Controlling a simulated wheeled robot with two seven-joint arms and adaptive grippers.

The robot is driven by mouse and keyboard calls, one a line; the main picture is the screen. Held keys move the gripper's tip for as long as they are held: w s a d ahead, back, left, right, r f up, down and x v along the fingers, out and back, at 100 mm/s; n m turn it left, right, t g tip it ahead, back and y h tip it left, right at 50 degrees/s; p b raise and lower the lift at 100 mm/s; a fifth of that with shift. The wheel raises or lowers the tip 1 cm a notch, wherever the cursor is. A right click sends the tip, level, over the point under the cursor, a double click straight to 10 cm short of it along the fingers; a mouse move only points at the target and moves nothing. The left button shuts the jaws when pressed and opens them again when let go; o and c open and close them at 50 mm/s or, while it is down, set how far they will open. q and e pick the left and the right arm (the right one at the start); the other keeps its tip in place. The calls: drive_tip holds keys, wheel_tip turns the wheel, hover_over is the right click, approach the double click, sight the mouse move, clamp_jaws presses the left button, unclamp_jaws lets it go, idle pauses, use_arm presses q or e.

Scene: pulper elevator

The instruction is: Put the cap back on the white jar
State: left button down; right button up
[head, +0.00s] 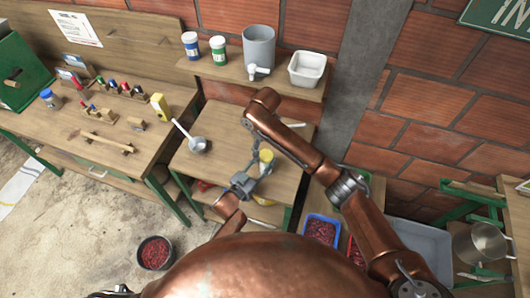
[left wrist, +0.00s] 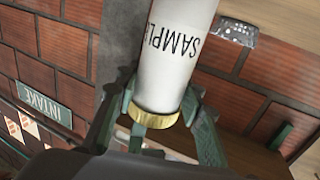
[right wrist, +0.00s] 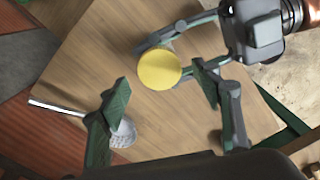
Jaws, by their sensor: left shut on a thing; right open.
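The white jar (left wrist: 178,60), lettered SAMPLE, is held between the fingers of my left gripper (left wrist: 155,118). Its yellow-gold cap end (left wrist: 155,117) lies between those fingers. In the right wrist view the round yellow cap (right wrist: 159,70) faces the camera and covers the jar body; I cannot tell whether it is seated fully. In the head view the yellow cap (head: 266,155) shows beneath my right arm. My right gripper (right wrist: 158,98) is open, its fingers spread on either side of the cap and apart from it. My left gripper's fingers reach around the cap from the right.
A metal ladle (head: 198,145) lies on the wooden table (head: 222,132) to the left. A shelf (head: 235,74) behind holds two lidded jars, a grey container (head: 259,46) and a white tub (head: 307,68). Trays of red beans (head: 320,230) stand below right.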

drive_tip(key=shift+r, duration=0.8)
drive_tip(key=shift+c, duration=0.2)
drive_tip(key=n, duration=0.1)
drive_tip(key=r+n, duration=0.2)
drive_tip(key=shift+w+a, duration=0.35)
drive_tip(key=shift+w, duration=0.05)
drive_tip(key=n, duration=0.2)
drive_tip(key=shift+r+n, duration=0.3)
drive_tip(key=shift+r, duration=0.05)
drive_tip(key=shift+r+n, duration=0.2)
drive_tip(key=shift+n, duration=0.6)
drive_tip(key=n, duration=0.2)
drive_tip(key=shift+s+d+r+n, duration=0.15)
drive_tip(key=shift+s+d+n, duration=0.25)
